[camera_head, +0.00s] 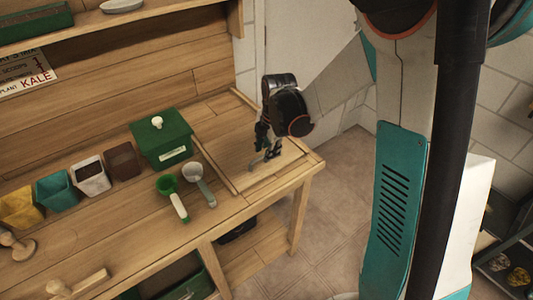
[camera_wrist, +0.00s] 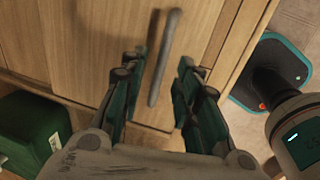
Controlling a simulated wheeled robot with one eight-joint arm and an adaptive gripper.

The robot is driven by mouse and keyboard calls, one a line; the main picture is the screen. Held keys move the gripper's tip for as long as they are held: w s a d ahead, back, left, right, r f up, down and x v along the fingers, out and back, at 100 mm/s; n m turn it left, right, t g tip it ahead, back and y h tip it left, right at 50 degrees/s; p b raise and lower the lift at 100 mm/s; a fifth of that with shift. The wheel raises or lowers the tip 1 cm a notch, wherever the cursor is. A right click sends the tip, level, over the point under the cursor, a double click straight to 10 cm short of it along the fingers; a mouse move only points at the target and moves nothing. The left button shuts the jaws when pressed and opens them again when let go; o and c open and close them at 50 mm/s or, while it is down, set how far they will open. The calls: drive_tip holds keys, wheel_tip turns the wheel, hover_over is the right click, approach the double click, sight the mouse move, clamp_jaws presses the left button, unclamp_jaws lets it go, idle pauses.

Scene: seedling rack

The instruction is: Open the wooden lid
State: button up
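The wooden lid (camera_head: 225,146) lies flat and closed in the right end of the wooden bench top, outlined by thin seams. Its grey bar handle (camera_wrist: 164,58) stands out from the wood. My gripper (camera_head: 263,146) is low over the lid, pointing down at the handle. In the wrist view my gripper (camera_wrist: 160,68) is open, with the handle running between its two fingers. A gap shows on both sides of the handle, so neither finger appears to touch it. My gripper hides part of the handle in the head view.
A green box (camera_head: 161,140) with a white knob stands left of the lid. A green scoop (camera_head: 172,195) and a grey scoop (camera_head: 198,184) lie near the lid's left edge. Several small pots line the bench further left. The bench's right edge drops to open tiled floor (camera_head: 340,215).

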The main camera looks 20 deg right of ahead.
drive_tip(key=shift+w+f, duration=0.1)
drive_tip(key=shift+f, duration=0.4)
clamp_jaws()
drive_tip(key=w+a, duration=0.2)
drive_tip(key=w, duration=0.4)
drive_tip(key=w+a, duration=0.2)
drive_tip(key=w, duration=0.5)
drive_tip(key=w+a, duration=0.2)
drive_tip(key=w, duration=0.5)
drive_tip(key=shift+w+a+p, duration=0.25)
drive_tip(key=shift+a+p, duration=0.1)
drive_tip(key=shift+p, duration=0.05)
